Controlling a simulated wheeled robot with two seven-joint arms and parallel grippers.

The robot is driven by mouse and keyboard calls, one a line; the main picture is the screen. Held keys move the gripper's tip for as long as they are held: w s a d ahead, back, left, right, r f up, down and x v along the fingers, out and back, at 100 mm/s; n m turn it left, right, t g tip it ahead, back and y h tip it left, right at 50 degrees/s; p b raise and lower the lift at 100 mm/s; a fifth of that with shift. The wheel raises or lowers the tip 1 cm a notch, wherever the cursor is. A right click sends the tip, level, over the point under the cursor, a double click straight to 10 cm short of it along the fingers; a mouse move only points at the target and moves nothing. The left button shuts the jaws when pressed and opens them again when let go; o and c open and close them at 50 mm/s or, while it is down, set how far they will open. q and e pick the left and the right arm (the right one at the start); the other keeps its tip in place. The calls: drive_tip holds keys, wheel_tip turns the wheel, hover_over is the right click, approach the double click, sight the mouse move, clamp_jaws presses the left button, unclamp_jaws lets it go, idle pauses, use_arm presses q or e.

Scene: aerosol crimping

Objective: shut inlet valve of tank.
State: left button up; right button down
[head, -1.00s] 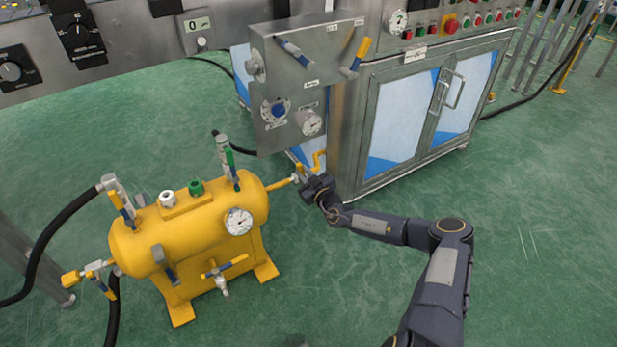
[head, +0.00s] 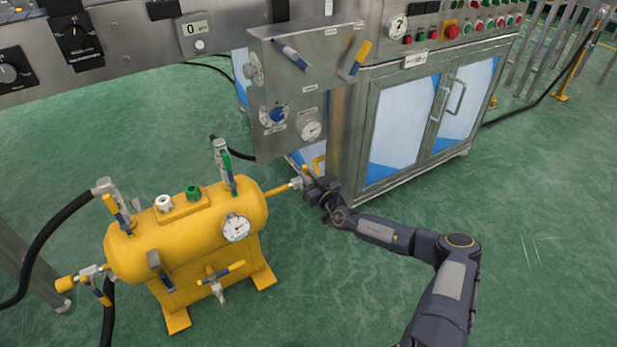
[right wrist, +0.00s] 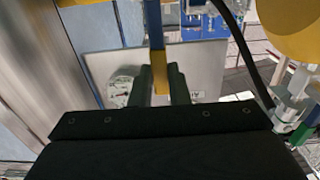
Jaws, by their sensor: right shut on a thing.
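The yellow tank (head: 180,244) stands on the floor at the left in the head view. A yellow pipe (head: 277,190) leaves its right end and leads to a small metal valve (head: 296,183). My right gripper (head: 311,183) is at this valve. In the right wrist view, my right gripper (right wrist: 160,88) is shut on a valve handle, blue with a yellow end (right wrist: 159,72), which lies between the two fingers. In the head view the gripper partly hides the handle. My left gripper is not in view.
A steel panel (head: 300,75) with levers and gauges overhangs close behind the gripper. A steel cabinet (head: 350,130) with glass doors stands to the right. The tank carries several other valves, a gauge (head: 236,228) and black hoses (head: 45,240). The green floor in front is clear.

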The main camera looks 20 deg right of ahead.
drive_tip(key=c, duration=1.4)
unclamp_jaws()
drive_tip(key=shift+d, duration=0.1)
drive_tip(key=shift+s, duration=0.35)
drive_tip(key=s+p, duration=0.1)
drive_tip(key=s, duration=0.1)
drive_tip(key=s+p, duration=0.1)
drive_tip(key=s, duration=0.1)
drive_tip(key=s+d+p, duration=0.1)
drive_tip(key=s, duration=0.2)
